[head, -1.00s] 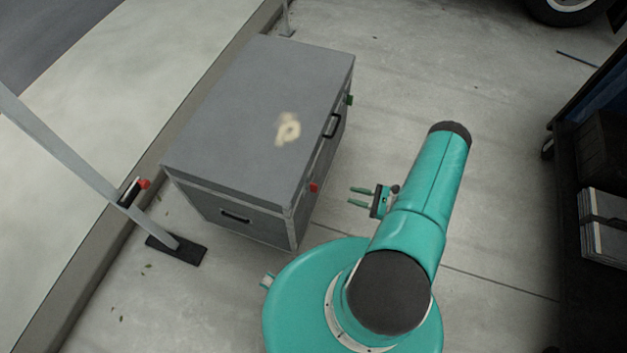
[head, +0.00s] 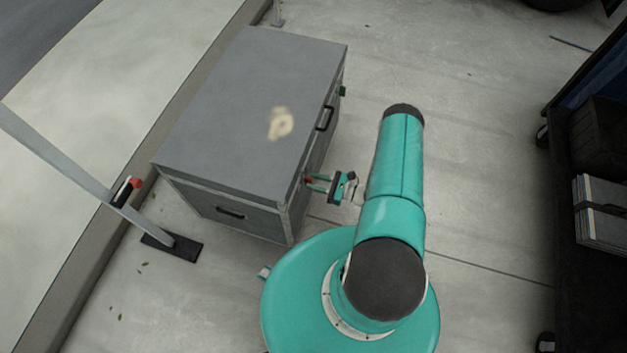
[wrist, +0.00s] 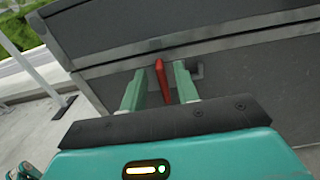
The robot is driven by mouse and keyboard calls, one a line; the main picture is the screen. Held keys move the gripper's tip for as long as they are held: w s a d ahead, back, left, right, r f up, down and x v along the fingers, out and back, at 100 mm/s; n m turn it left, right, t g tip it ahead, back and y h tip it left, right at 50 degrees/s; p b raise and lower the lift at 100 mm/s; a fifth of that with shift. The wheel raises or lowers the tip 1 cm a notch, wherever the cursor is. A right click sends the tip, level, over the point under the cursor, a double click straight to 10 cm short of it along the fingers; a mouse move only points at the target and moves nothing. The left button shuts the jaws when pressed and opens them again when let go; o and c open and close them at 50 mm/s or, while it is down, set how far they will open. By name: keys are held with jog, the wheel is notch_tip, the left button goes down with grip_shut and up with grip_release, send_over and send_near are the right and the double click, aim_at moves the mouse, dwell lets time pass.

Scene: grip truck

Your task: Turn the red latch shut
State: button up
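The red latch (wrist: 162,80) is on the front face of the grey case, just below the lid seam. In the wrist view it stands nearly upright, tilted slightly. My gripper (wrist: 160,85) is open, with one green finger on each side of the latch and a gap visible on both sides. In the head view my gripper (head: 318,182) reaches the case's right face, and the red latch (head: 309,181) shows small by the fingertips. The grey case (head: 225,110) stands closed on the floor.
A metal post with a dark foot (head: 172,246) stands left of the case. A dark cart (head: 585,190) is at the right. The floor between is clear.

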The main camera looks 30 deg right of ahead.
jog(key=shift+w+a, duration=0.4)
jog(key=shift+c, duration=0.4)
grip_shut()
